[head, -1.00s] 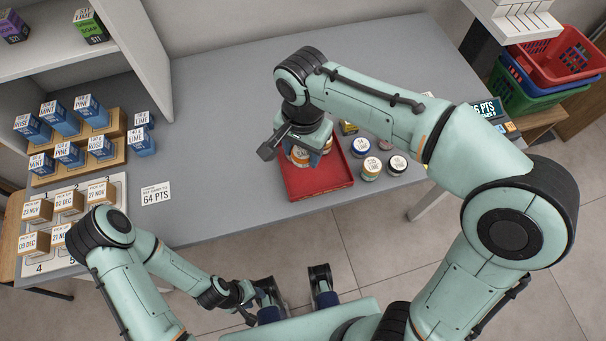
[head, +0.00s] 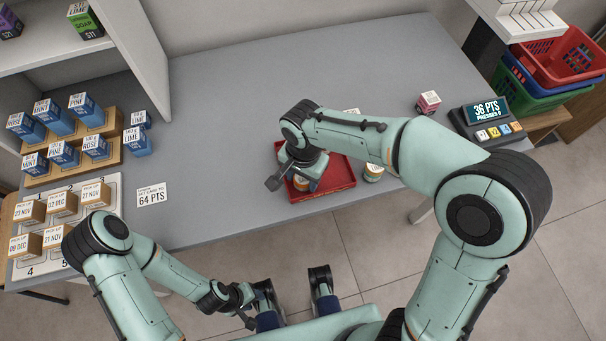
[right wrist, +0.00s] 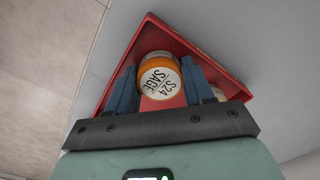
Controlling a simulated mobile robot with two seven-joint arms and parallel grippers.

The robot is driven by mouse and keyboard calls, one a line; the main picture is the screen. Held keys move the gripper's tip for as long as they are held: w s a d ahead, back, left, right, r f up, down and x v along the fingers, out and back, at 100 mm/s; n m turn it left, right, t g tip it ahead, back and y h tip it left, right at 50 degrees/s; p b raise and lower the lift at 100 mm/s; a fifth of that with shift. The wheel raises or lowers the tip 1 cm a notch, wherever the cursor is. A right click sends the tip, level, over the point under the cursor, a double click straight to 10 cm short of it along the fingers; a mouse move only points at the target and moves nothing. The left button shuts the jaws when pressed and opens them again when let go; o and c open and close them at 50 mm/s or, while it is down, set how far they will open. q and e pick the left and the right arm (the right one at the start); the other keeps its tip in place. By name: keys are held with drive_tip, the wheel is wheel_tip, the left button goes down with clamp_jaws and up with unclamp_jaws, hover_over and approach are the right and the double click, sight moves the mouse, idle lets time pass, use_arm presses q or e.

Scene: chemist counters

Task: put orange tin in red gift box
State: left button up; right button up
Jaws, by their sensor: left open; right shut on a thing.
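The orange tin (right wrist: 158,72), with a white lid reading "S24 SAGE", is between the fingers of my right gripper (right wrist: 158,85) in the right wrist view. In the head view my right gripper (head: 300,184) is over the left part of the red gift box (head: 338,173), and the tin is mostly hidden by it. The red box, open and shallow, also shows around the tin in the right wrist view (right wrist: 208,66). I cannot tell whether the tin touches its floor. My left gripper (head: 294,299) is open and empty, low at the front, off the counter.
Another tin (head: 373,172) stands right of the box, partly behind my right arm. Blue boxes on wooden steps and brown pick-up boxes (head: 62,203) stand left. The middle of the counter is clear.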

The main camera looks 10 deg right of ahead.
drive_tip(key=shift+f, duration=0.2)
drive_tip(key=o, duration=0.8)
drive_tip(key=shift+c, duration=0.2)
drive_tip(key=shift+r, duration=0.1)
wheel_tip(320, 180, up, 12)
drive_tip(key=p, duration=0.2)
drive_tip(key=shift+r, duration=0.15)
drive_tip(key=shift+s, duration=0.1)
